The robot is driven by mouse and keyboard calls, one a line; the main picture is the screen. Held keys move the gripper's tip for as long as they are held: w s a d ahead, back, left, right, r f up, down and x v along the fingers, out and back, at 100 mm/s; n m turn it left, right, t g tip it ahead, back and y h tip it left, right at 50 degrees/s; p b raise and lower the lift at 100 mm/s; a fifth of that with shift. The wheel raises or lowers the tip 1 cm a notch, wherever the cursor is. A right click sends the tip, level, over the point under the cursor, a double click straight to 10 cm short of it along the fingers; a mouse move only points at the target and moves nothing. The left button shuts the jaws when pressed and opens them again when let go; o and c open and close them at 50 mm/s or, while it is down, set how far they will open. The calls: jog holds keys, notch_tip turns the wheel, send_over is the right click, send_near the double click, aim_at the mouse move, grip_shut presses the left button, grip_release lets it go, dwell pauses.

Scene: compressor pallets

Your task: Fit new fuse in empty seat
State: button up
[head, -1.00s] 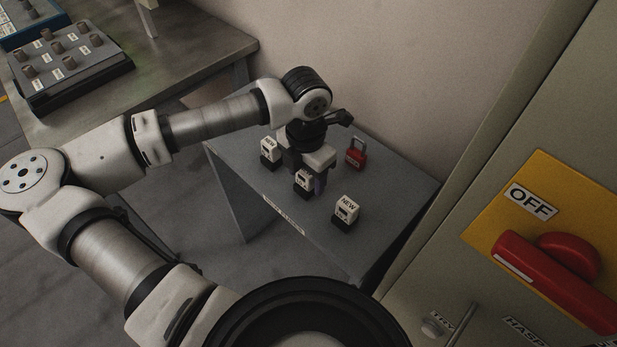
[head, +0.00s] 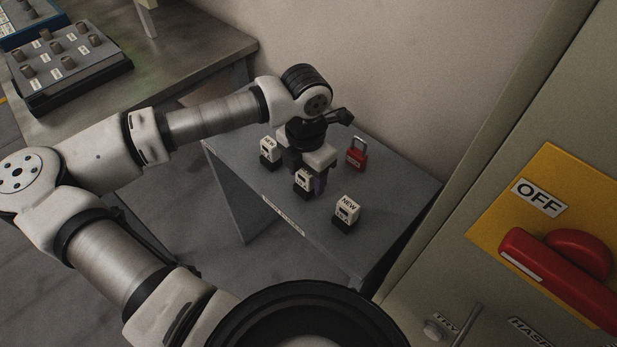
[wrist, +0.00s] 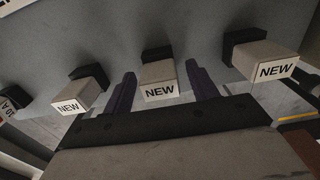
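Several white fuses with black bases and NEW labels stand on a small grey table (head: 290,234). In the head view there is a rear fuse (head: 269,149), a middle fuse (head: 304,181) and a front fuse (head: 346,211). My gripper (head: 308,174) points down at the middle fuse. In the wrist view my gripper (wrist: 160,74) is open, with one dark finger on each side of the middle fuse (wrist: 158,82). Narrow gaps show between fingers and fuse. Neighbouring fuses stand to the left (wrist: 80,94) and right (wrist: 262,62). No empty seat is in view.
A red padlock (head: 356,154) lies behind the fuses near the wall. A grey cabinet on the right carries a red rotary switch (head: 560,270) on a yellow plate marked OFF.

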aim_at(305, 172)
grip_shut()
jog(key=shift+r+p, duration=0.9)
jog(key=shift+r, duration=2.1)
jog(key=shift+s+a, duration=0.1)
jog(key=shift+a, duration=0.05)
